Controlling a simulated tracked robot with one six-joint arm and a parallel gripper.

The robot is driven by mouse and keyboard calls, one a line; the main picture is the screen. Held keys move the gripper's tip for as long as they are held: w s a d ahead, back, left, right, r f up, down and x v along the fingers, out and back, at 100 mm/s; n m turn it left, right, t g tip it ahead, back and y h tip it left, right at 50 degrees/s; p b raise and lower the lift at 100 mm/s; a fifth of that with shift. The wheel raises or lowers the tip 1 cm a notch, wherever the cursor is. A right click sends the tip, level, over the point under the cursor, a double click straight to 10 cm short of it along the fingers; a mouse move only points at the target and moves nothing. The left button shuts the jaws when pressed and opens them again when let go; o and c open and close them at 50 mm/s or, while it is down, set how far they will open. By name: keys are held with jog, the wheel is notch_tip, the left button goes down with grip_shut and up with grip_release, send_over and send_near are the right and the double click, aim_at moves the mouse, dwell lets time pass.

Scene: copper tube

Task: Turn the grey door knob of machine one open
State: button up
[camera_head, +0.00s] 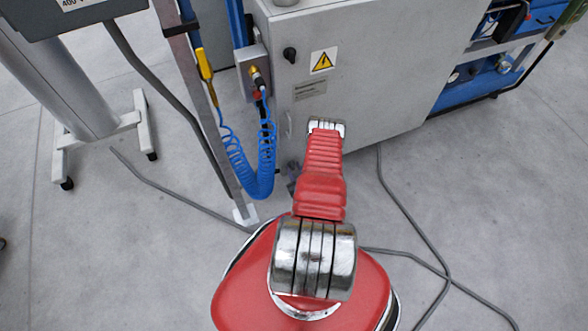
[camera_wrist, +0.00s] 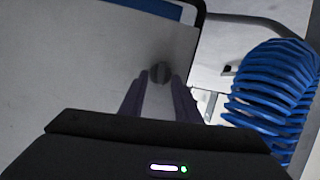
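My gripper (camera_wrist: 160,79) is open, with one finger to each side of the knob. The fingertips are close to it, but I cannot tell whether they touch it or stop short of the door. In the head view the grey cabinet of the machine (camera_head: 385,75) stands ahead of my red arm. The arm hides most of my gripper and I cannot make out the grey knob there.
A black knob (camera_head: 289,54) and a yellow warning sign (camera_head: 323,61) are higher on the cabinet. A coiled blue hose (camera_head: 255,165) hangs left of it and appears at right in the wrist view (camera_wrist: 270,95). Cables (camera_head: 410,218) cross the floor. A wheeled stand (camera_head: 98,130) is at left.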

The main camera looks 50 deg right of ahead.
jog(key=shift+w+d+f, duration=0.1)
jog(key=shift+w, duration=0.1)
jog(key=shift+c, duration=0.5)
jog(key=c, duration=0.6)
jog(key=shift+c, duration=0.2)
jog(key=shift+d, duration=0.1)
jog(key=shift+m+t+y, duration=0.3)
jog(key=shift+m+y, duration=0.1)
jog(key=shift+m, duration=0.1)
jog(key=shift+d, duration=0.1)
